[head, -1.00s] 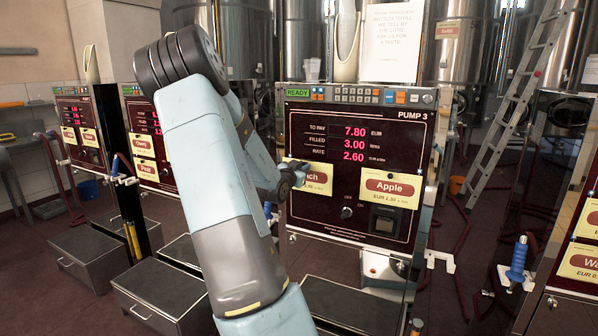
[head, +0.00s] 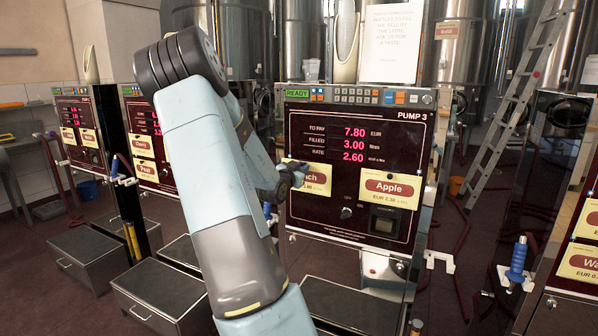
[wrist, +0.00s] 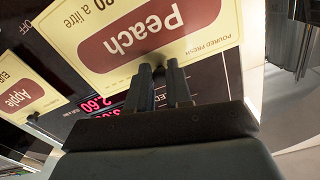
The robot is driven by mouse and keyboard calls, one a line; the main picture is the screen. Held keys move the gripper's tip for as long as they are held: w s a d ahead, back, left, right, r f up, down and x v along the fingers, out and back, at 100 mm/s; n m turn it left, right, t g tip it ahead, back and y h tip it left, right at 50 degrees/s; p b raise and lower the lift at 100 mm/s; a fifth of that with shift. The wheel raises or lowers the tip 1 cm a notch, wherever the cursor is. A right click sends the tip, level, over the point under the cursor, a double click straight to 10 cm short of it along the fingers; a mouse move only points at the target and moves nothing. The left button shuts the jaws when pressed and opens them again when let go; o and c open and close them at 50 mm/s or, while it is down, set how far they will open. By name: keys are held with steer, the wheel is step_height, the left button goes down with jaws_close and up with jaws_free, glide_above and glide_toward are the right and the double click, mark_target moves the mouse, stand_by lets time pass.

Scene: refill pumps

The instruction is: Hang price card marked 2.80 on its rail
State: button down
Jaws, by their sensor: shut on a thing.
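A cream price card with a red-brown Peach label (head: 317,178) is at the left of the Pump 3 panel. It fills the upper part of the wrist view (wrist: 215,30), upside down, with the end of its price reading "80 a litre"; the first digit is cut off. My gripper (head: 292,174) is shut on this card's edge, as the wrist view shows at its fingertips (wrist: 166,72). The gripper and arm hide the card's left part in the head view. No rail shows clearly behind the card, and I cannot tell whether it touches one.
An Apple card (head: 391,188) hangs right of the Peach card on the dark panel (head: 330,117). A small knob (head: 346,213) and a switch (head: 384,221) sit below. Another pump with cards (head: 580,262) stands at right; a metal box (head: 165,292) is on the floor.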

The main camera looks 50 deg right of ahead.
mark_target(304, 163)
steer(key=shift+x, duration=1.5)
steer(key=shift+f, duration=0.75)
stand_by(1.0)
steer(key=c, duration=1)
jaws_free()
steer(key=shift+o, duration=0.2)
steer(key=shift+a, duration=0.1)
steer(key=v, duration=1.3)
steer(key=shift+a, duration=0.35)
